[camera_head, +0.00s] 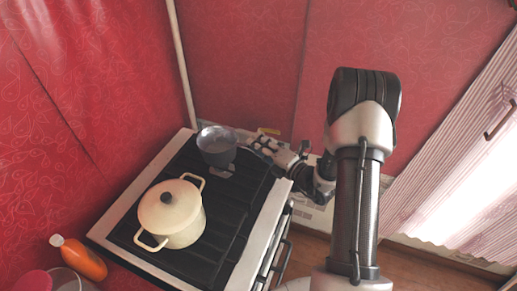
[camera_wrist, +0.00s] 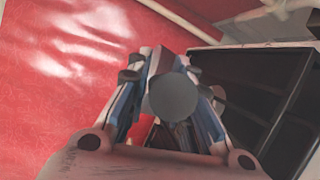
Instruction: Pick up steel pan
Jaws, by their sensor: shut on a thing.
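The steel pan (camera_head: 217,156) is a small, deep grey pan at the back of the stove, behind the cream pot. It looks upright; whether its base touches the stove is unclear. My gripper (camera_head: 250,144) reaches it from the right and is shut on its handle side. In the wrist view, a round grey end (camera_wrist: 173,97), apparently of the pan's handle, sits between the fingers of my gripper (camera_wrist: 172,72). The pan's bowl cannot be made out there.
A lidded cream pot (camera_head: 172,214) stands on the black stove top (camera_head: 226,216), in front of the pan. Red walls (camera_head: 240,55) close off the back and left. A striped curtain (camera_head: 450,170) hangs at right.

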